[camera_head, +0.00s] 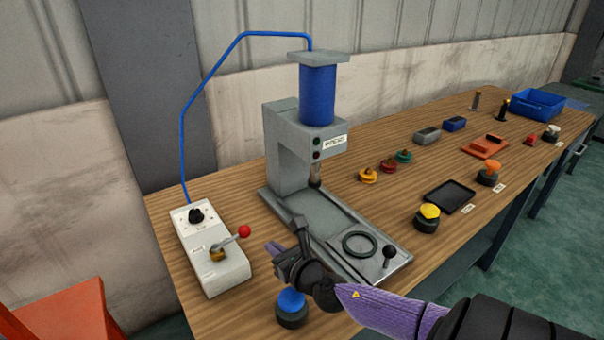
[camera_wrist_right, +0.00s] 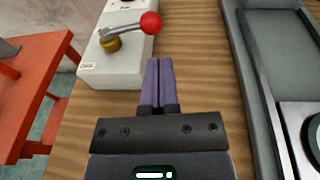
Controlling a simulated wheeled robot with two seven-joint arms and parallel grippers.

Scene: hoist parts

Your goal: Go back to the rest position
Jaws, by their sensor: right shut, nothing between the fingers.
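My right gripper (camera_head: 272,247) reaches in from the lower right over the front of the bench, between the control box and the press base. In the right wrist view its two purple fingers (camera_wrist_right: 158,84) lie together, shut and empty. The white control box (camera_head: 212,250) has a lever with a red ball (camera_head: 244,231). The lever and red ball (camera_wrist_right: 151,22) also show ahead of the fingers in the right wrist view, apart from them. My left gripper is not in view.
A grey press (camera_head: 290,150) with a blue cylinder (camera_head: 318,95) stands behind the gripper. A blue-topped button (camera_head: 291,301) sits just below the gripper. A yellow-topped button (camera_head: 428,213), a black tray (camera_head: 450,196) and several small parts lie to the right. An orange stand (camera_head: 65,312) is at lower left.

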